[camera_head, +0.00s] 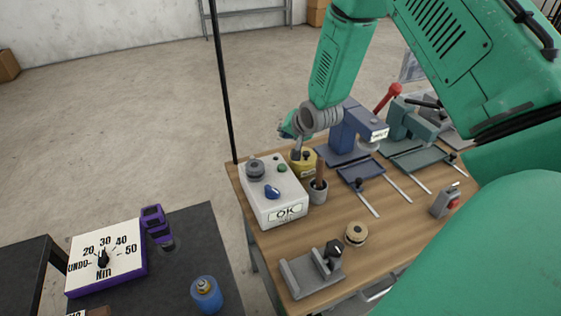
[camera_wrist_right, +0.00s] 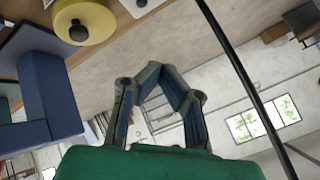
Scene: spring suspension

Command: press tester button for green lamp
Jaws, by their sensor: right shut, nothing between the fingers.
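The tester is a white box with an "OK" label (camera_head: 288,210) at the left end of the wooden bench. On its top are a grey round part (camera_head: 256,168), a blue knob (camera_head: 272,191) and a small green round part (camera_head: 282,168); I cannot tell whether the green part is a button or a lamp. My right gripper (camera_head: 290,130) is just behind the tester, above and apart from it. Its fingers are shut and empty, as the right wrist view also shows (camera_wrist_right: 160,72). My left gripper is not in view.
A yellow round object (camera_head: 303,160) and a grey cup with a brown handle (camera_head: 318,190) stand beside the tester. Blue (camera_head: 355,130) and green (camera_head: 408,122) presses stand right. A thin black post (camera_head: 222,90) rises at the bench's left corner. A torque dial (camera_head: 105,255) is lower left.

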